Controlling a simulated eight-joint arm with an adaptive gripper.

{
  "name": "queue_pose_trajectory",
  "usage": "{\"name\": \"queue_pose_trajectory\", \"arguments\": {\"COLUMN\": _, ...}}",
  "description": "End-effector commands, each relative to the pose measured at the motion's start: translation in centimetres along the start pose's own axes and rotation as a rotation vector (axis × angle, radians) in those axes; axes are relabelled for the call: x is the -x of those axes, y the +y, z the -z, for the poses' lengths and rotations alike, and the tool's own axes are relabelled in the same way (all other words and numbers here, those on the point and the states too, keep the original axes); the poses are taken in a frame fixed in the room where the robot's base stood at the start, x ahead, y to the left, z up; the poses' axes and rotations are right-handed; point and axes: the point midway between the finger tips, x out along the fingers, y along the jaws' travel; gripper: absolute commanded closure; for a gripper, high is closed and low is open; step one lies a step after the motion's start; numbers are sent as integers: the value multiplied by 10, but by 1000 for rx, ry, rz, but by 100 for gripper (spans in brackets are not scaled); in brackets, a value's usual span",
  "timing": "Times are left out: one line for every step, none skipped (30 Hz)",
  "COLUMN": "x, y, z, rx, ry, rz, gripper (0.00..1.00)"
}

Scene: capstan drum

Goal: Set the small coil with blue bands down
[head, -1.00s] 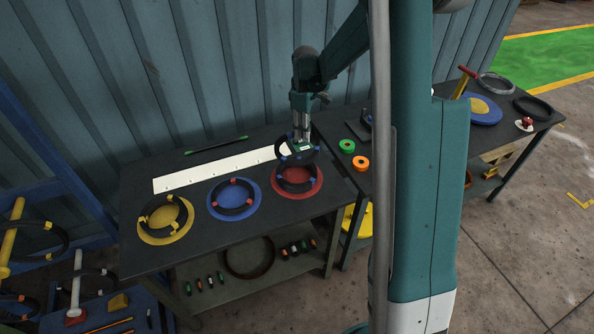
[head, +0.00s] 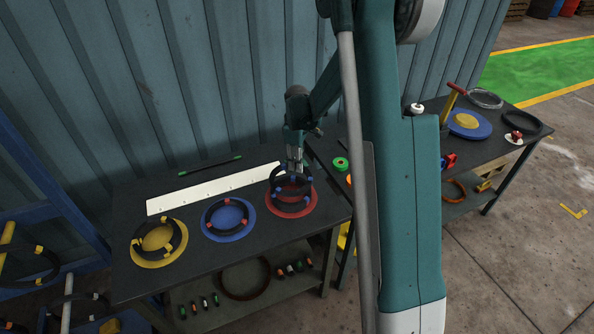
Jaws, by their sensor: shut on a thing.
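My gripper (head: 294,168) points down and is shut on the small coil with blue bands (head: 271,179), a black ring. The held coil is over the far part of the red disc (head: 314,205). Another black coil with blue bands (head: 288,209) lies on that disc, and the two overlap in the picture. I cannot tell whether the held coil touches the lower coil. The gripper hides part of the held coil's far side.
A blue disc (head: 249,222) with a red-banded coil (head: 209,226) and a yellow disc (head: 145,262) with a yellow-banded coil (head: 136,241) lie to the left. A white strip (head: 212,188) lies behind. A green roll (head: 341,164) is to the right.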

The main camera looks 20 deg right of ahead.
Motion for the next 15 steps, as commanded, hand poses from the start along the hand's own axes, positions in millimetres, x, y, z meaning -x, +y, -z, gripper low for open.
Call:
{"name": "queue_pose_trajectory", "arguments": {"x": 0, "y": 0, "z": 0, "rx": 0, "ry": 0, "rz": 0, "gripper": 100}}
{"name": "queue_pose_trajectory", "arguments": {"x": 0, "y": 0, "z": 0, "rx": 0, "ry": 0, "rz": 0, "gripper": 100}}
{"name": "queue_pose_trajectory", "arguments": {"x": 0, "y": 0, "z": 0, "rx": 0, "ry": 0, "rz": 0, "gripper": 100}}
{"name": "queue_pose_trajectory", "arguments": {"x": -1, "y": 0, "z": 0, "rx": 0, "ry": 0, "rz": 0, "gripper": 100}}
{"name": "queue_pose_trajectory", "arguments": {"x": -2, "y": 0, "z": 0, "rx": 0, "ry": 0, "rz": 0, "gripper": 100}}
{"name": "queue_pose_trajectory", "arguments": {"x": -4, "y": 0, "z": 0, "rx": 0, "ry": 0, "rz": 0, "gripper": 100}}
{"name": "queue_pose_trajectory", "arguments": {"x": -6, "y": 0, "z": 0, "rx": 0, "ry": 0, "rz": 0, "gripper": 100}}
{"name": "queue_pose_trajectory", "arguments": {"x": -8, "y": 0, "z": 0, "rx": 0, "ry": 0, "rz": 0, "gripper": 100}}
{"name": "queue_pose_trajectory", "arguments": {"x": -11, "y": 0, "z": 0, "rx": 0, "ry": 0, "rz": 0, "gripper": 100}}
{"name": "queue_pose_trajectory", "arguments": {"x": -14, "y": 0, "z": 0, "rx": 0, "ry": 0, "rz": 0, "gripper": 100}}
{"name": "queue_pose_trajectory", "arguments": {"x": -16, "y": 0, "z": 0, "rx": 0, "ry": 0, "rz": 0, "gripper": 100}}
{"name": "queue_pose_trajectory", "arguments": {"x": -20, "y": 0, "z": 0, "rx": 0, "ry": 0, "rz": 0, "gripper": 100}}
{"name": "queue_pose_trajectory", "arguments": {"x": -23, "y": 0, "z": 0, "rx": 0, "ry": 0, "rz": 0, "gripper": 100}}
{"name": "queue_pose_trajectory", "arguments": {"x": -26, "y": 0, "z": 0, "rx": 0, "ry": 0, "rz": 0, "gripper": 100}}
{"name": "queue_pose_trajectory", "arguments": {"x": -29, "y": 0, "z": 0, "rx": 0, "ry": 0, "rz": 0, "gripper": 100}}
